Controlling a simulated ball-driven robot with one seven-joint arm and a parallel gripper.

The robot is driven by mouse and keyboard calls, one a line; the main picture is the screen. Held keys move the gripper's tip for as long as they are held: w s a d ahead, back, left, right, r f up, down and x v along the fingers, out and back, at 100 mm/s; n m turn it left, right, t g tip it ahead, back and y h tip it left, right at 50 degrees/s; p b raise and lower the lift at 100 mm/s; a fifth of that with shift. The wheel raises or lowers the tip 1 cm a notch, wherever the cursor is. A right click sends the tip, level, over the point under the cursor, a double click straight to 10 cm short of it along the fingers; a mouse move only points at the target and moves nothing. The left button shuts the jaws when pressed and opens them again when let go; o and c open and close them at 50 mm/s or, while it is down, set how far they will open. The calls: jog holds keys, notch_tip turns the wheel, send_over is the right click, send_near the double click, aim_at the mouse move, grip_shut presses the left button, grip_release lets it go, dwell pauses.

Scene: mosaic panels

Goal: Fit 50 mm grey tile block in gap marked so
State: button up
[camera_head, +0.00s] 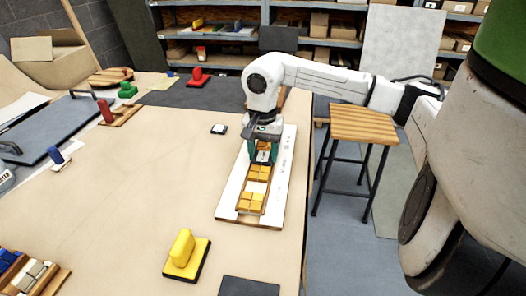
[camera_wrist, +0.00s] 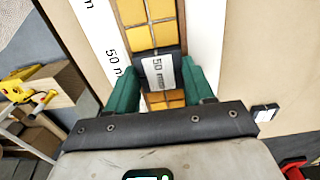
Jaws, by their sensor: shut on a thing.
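My gripper (camera_head: 264,153) points down over the far part of the mosaic panel (camera_head: 231,203), a white board with a channel of yellow-orange tiles. In the wrist view my gripper (camera_wrist: 155,82) has its green fingers shut on the grey tile block (camera_wrist: 158,73), which is labelled "50 mm". The block is in line with the channel, with yellow tiles (camera_wrist: 141,37) on one side and orange tiles (camera_wrist: 166,101) on the other. A "50 m..." marking shows on the white board beside it, partly hidden by a finger. The block's underside is hidden, so I cannot tell whether it is seated.
A yellow-handled tool (camera_head: 183,254) and a dark pad (camera_head: 249,287) lie at the table's front. A rack of tile blocks (camera_head: 30,276) stands front left. A small black-and-white item (camera_head: 219,129) sits left of the panel.

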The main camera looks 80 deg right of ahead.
aim_at(264, 156)
jog(key=shift+f, duration=0.25)
jog(key=o, duration=1.2)
jog(key=shift+c, duration=0.2)
notch_tip(264, 156, up, 11)
jog(key=b, duration=0.1)
jog(key=shift+s+f, duration=0.1)
